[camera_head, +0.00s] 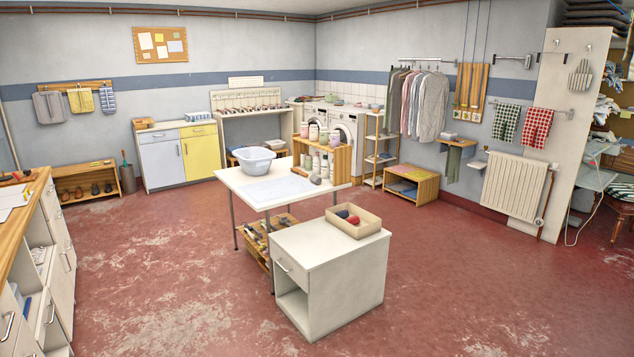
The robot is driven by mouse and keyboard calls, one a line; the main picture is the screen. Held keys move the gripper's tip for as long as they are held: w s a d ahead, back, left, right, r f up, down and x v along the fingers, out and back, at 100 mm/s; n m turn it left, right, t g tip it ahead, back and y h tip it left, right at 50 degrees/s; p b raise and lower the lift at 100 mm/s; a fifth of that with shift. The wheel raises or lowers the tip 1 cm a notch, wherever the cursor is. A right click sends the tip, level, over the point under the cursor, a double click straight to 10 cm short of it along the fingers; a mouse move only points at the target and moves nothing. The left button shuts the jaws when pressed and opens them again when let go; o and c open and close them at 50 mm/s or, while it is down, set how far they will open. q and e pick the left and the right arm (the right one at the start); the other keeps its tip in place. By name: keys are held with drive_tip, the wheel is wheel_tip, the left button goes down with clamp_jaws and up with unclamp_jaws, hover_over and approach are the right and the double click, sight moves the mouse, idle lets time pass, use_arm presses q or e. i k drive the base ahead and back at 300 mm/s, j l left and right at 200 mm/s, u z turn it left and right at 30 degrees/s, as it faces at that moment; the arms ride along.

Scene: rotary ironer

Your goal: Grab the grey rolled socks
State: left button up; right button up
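A small grey rounded bundle (316,180) lies on the white table, near its right end in front of the wooden bottle rack. It looks like rolled socks, but it is too small to be sure. A shallow beige box (368,224) on the white cabinet holds a dark rolled bundle (342,214) and a red one (353,219); the rest of its inside is partly hidden by its walls. Neither of my grippers is in view.
The white table (240,187) carries a grey-white basin (255,160) and the wooden rack (338,152) with bottles. The white cabinet (340,268) stands in front of it. A wooden-topped counter (22,228) lines the left edge. Red floor (170,270) is open between them.

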sight(314, 178)
drive_tip(key=u, duration=0.7)
drive_tip(key=i+u, duration=0.3)
drive_tip(key=i, duration=5.9)
drive_tip(key=i+j+z, duration=0.1)
drive_tip(key=i+z, duration=0.35)
drive_tip(key=i+j+z, duration=0.25)
drive_tip(key=z, duration=2.15)
drive_tip(key=i+j, duration=0.05)
drive_tip(key=j, duration=0.05)
